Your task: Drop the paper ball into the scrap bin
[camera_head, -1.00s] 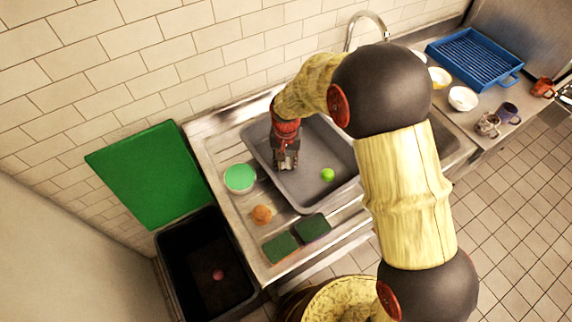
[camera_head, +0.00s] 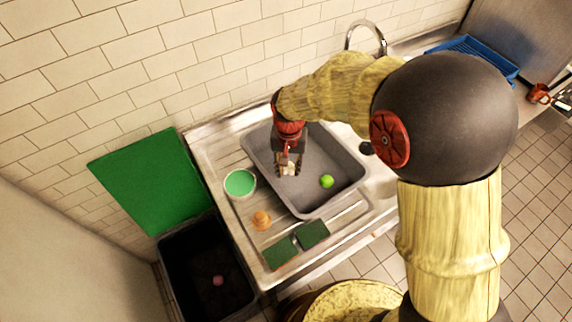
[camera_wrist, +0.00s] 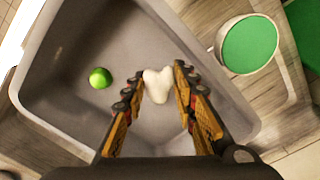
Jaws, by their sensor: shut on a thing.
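The paper ball is a small white lumpy thing (camera_wrist: 157,82) between the fingertips of my gripper (camera_wrist: 158,76) in the wrist view. My gripper (camera_head: 289,170) is shut on it and points down over the grey tub (camera_head: 346,193) on the steel drainboard. In the head view the ball is mostly hidden by the fingers, with only a pale bit showing. The black bin (camera_head: 178,268) stands on the floor at the lower left, beside the drainboard. It is open at the top and has a small pinkish ball (camera_head: 218,281) inside.
A lime-green ball (camera_head: 326,181) lies in the tub. A round green-topped container (camera_head: 240,183), an orange-brown object (camera_head: 261,220) and two dark green pads (camera_head: 280,252) sit on the drainboard. A green board (camera_head: 150,180) leans on the wall behind the bin. A faucet (camera_head: 366,36) stands behind.

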